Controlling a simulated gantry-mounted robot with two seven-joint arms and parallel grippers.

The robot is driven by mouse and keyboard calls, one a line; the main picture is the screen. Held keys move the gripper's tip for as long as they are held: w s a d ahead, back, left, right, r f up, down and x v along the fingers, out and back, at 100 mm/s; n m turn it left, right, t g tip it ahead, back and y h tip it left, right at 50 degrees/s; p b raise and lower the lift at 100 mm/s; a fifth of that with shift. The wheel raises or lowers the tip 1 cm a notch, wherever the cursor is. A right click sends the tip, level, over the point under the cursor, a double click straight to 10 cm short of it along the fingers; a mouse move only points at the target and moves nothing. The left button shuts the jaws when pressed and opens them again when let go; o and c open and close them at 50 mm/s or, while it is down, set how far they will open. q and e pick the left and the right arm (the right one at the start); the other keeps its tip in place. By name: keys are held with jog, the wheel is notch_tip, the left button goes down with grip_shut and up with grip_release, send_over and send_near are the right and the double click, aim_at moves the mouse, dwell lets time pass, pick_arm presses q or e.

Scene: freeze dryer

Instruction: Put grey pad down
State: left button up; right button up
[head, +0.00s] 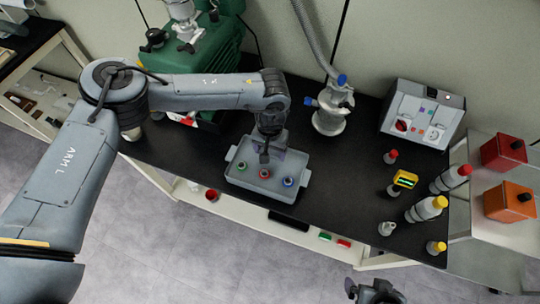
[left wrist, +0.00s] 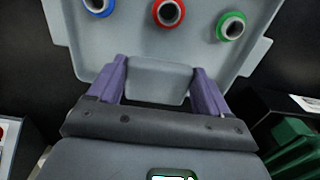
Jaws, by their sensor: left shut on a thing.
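The grey pad (left wrist: 158,82) is a small rounded grey block in the left wrist view. The two purple fingers of my left gripper (left wrist: 160,67) press on its two sides. In the head view my left gripper (head: 264,157) points down at the far side of a grey tray (head: 262,187); the pad is not clear there. The pad overlaps the tray's edge in the left wrist view (left wrist: 110,45); I cannot tell whether it touches the tray. My right gripper (head: 374,291) is partly in view at the bottom of the head view, its jaws unclear.
The tray holds green (head: 243,168), red (head: 264,174) and blue (head: 288,182) ringed vessels. Bottles (head: 426,209) and a control box (head: 423,113) stand to the right; a metal flask (head: 330,118) stands behind. Black bench surface between tray and bottles is clear.

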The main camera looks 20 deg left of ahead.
aim_at(270, 152)
pick_arm(q)
notch_tip(270, 152, down, 4)
jog(key=shift+r, duration=0.15)
jog(key=shift+f, duration=0.25)
jog(key=o, duration=0.9)
jog(key=shift+o, duration=0.2)
